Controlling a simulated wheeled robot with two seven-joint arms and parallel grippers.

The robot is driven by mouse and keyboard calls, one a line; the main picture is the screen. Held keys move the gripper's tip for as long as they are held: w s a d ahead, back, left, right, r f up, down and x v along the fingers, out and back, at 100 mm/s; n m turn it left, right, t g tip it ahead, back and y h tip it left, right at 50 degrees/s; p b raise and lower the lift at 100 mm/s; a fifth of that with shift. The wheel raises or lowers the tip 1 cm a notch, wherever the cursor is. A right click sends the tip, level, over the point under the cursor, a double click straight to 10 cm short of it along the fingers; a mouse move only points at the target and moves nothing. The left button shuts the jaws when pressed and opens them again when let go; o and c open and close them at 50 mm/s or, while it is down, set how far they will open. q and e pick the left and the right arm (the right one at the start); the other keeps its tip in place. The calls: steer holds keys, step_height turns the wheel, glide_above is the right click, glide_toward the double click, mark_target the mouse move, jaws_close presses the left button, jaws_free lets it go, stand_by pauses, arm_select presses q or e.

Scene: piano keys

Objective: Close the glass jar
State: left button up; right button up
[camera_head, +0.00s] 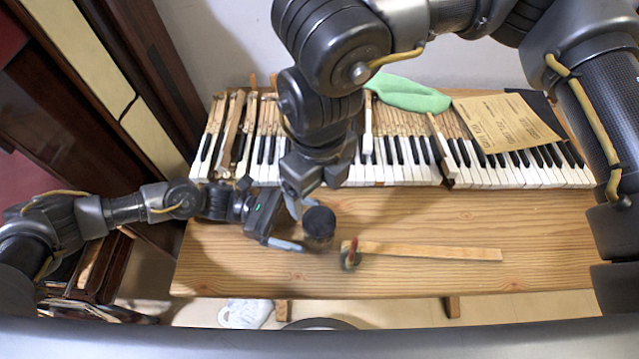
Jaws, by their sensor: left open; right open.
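The glass jar (317,241) stands on the wooden table, seen from above, with a round black lid (319,220) over its top. I cannot tell whether the lid is seated or just resting there. My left gripper (298,229) reaches in from the left, low over the table. It is open, close to the left side of the jar, with one finger pointing toward the jar's lower side. My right gripper (312,192) comes down from above, open, just behind the jar and lid. Its fingers partly overlap the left gripper in the view, and contact with the lid is not clear.
A piano keyboard (500,172) runs along the back with some keys raised. A green cloth (408,94) and a brown paper (507,122) lie on it. A wooden strip (430,251) and a small round item (350,259) lie right of the jar. The table's right front is clear.

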arm_select(q)
steer(key=b+v, duration=0.1)
steer(key=v, duration=0.3)
steer(key=shift+w+a+f, duration=0.15)
steer(key=shift+a, duration=0.2)
arm_select(e)
step_height(320, 180, down, 2)
steer(key=shift+f, duration=0.1)
arm_select(q)
steer(key=shift+w+a+r+b, duration=0.2)
steer(key=shift+a+b, duration=0.2)
steer(key=shift+a, duration=0.3)
arm_select(e)
steer(key=shift+f, duration=0.15)
